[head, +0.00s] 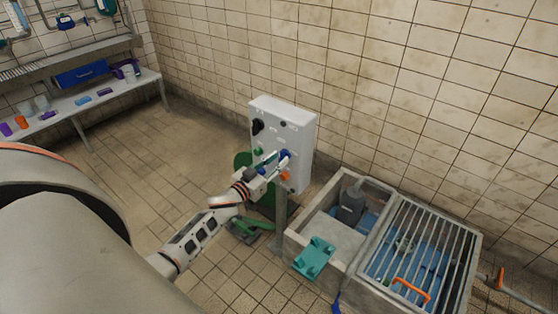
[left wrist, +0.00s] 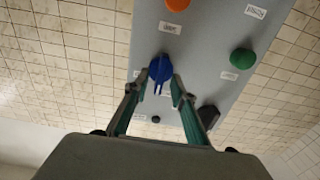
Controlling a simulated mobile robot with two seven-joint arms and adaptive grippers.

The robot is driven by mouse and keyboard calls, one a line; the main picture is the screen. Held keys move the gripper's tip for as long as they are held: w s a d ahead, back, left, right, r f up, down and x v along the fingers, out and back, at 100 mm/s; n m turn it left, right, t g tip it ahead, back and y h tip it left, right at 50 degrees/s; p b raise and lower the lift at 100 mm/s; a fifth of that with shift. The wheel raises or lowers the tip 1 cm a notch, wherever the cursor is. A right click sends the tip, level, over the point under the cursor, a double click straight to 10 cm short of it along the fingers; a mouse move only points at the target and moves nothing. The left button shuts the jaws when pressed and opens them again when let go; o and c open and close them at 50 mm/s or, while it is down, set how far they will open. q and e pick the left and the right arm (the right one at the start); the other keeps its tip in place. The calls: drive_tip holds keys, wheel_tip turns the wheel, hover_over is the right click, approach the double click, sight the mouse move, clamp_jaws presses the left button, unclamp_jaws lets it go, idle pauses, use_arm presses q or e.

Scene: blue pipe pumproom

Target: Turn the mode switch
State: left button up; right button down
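A white control box (head: 300,123) stands on a post in front of the tiled wall. Its blue switch (left wrist: 160,69) has a narrow pointer and a small label above it, too small to read; it also shows in the head view (head: 286,153). I cannot tell from the labels which control is the mode switch. My left gripper (head: 276,159) reaches the box front. In the left wrist view its two green-padded fingers (left wrist: 160,78) stand apart on either side of the blue switch, with small gaps showing. My right gripper is out of view.
A green knob (left wrist: 242,58), an orange button (left wrist: 177,4) and a black knob (left wrist: 208,117) sit near the blue switch. A concrete basin with a metal grate (head: 420,250) and a teal bracket (head: 314,257) lie to the right. A shelf bench (head: 85,105) stands far left.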

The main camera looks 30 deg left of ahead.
use_arm(q)
drive_tip(key=shift+w, duration=0.55)
clamp_jaws()
